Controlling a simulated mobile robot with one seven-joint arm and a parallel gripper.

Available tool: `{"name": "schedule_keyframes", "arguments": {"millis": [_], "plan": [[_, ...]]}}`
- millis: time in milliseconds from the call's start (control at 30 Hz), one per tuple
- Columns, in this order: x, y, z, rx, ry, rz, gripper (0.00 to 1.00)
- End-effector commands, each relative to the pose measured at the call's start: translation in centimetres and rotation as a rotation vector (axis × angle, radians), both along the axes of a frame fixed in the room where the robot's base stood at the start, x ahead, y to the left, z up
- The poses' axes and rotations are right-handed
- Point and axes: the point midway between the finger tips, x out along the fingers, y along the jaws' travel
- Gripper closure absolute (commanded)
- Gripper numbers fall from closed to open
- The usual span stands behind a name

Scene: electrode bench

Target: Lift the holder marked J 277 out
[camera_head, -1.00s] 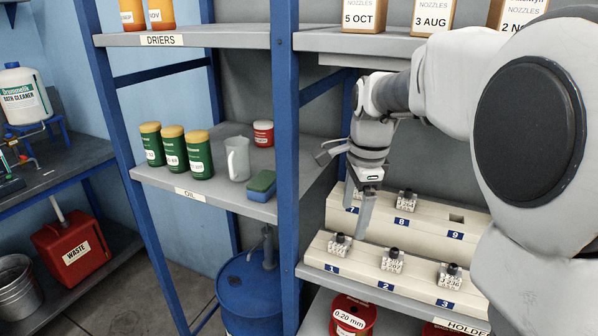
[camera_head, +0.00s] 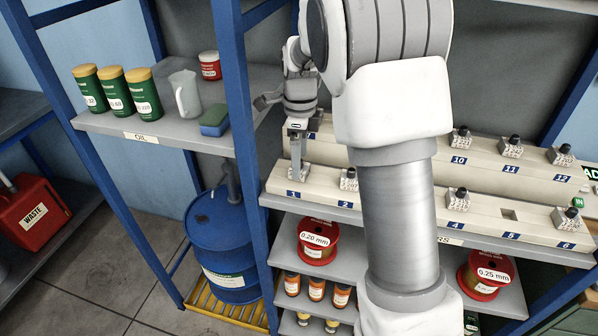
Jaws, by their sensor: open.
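My gripper (camera_head: 297,170) points down at slot 1 of the front cream rack (camera_head: 400,213), at its left end. Its jaws are open. The small metal holder at slot 1 is hidden behind or between the fingers, and I cannot tell if they touch it. Other metal holders with black knobs stand upright in the front rack: at slot 2 (camera_head: 349,180), slot 4 (camera_head: 458,200) and slot 6 (camera_head: 567,218). More stand in the back rack at slot 10 (camera_head: 461,138), slot 11 (camera_head: 511,147) and slot 12 (camera_head: 560,156). Their markings are too small to read, so J 277 cannot be picked out.
Slot 5 (camera_head: 509,213) is an empty socket. My arm hides slot 3 and part of the back rack. A blue post (camera_head: 240,150) stands close left of the gripper. A blue sponge (camera_head: 214,121) and a jug (camera_head: 186,95) sit on the oil shelf.

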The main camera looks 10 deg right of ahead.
Motion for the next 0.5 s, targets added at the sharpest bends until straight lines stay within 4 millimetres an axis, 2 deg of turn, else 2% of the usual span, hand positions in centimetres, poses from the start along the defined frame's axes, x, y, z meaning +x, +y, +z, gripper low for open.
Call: {"name": "schedule_keyframes", "arguments": {"millis": [133,400,500], "plan": [[-0.1,0.0,-1.8,0.0,0.002,0.0,0.07],[0.0,0.0,-2.2,0.0,-0.001,0.001,0.07],[0.0,0.0,-2.1,0.0,-0.001,0.001,0.23]]}}
